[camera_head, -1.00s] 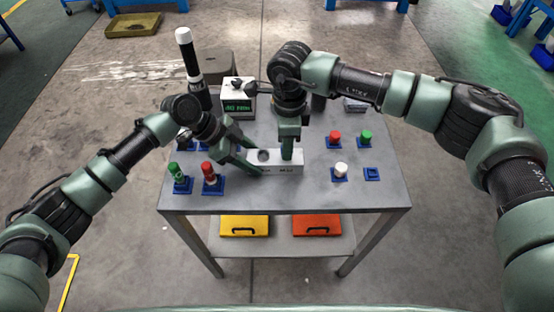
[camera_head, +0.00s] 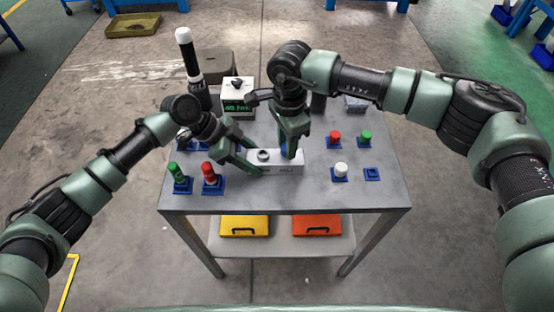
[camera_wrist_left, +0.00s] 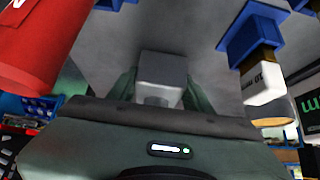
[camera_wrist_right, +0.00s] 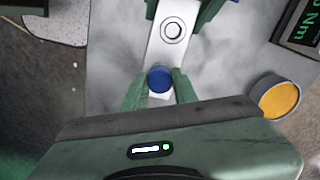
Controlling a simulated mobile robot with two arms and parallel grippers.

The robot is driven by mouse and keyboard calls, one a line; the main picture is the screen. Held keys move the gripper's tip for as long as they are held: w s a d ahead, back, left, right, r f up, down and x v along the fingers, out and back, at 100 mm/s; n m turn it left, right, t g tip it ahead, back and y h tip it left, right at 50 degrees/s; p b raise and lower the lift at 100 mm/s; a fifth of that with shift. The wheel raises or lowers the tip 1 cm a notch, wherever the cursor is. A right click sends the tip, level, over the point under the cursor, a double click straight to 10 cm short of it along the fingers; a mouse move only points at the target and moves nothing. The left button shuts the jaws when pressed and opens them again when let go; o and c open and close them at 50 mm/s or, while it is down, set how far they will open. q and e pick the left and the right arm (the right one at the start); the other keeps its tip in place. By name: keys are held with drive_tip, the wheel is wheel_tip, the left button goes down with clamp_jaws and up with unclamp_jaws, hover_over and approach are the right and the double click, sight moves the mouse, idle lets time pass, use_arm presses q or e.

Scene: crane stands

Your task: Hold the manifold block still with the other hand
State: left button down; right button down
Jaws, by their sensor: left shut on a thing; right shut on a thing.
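The manifold block (camera_head: 291,168), a pale rectangular block, lies on the grey table; a dark-ringed round port (camera_head: 263,155) shows on its top, left of centre. My left gripper (camera_head: 249,164) is shut on its left end; in the left wrist view the block (camera_wrist_left: 160,70) sits between the fingers. My right gripper (camera_head: 289,153) is shut on a blue round plug at the block's right end. In the right wrist view the plug (camera_wrist_right: 159,78) is between the fingertips, over the block. How deep it sits is hidden.
At left stand a green-capped piece (camera_head: 175,172) and a red-capped piece (camera_head: 208,172) on blue bases. Red, green and white caps and an empty blue base (camera_head: 372,174) are at right. A white meter box (camera_head: 238,92) stands behind. The front table strip is clear.

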drive_tip(key=shift+r+n, duration=0.1)
drive_tip(key=shift+n, duration=0.2)
drive_tip(key=n, duration=0.4)
drive_tip(key=shift+n, duration=0.4)
drive_tip(key=n, duration=0.5)
drive_tip(key=n, duration=0.5)
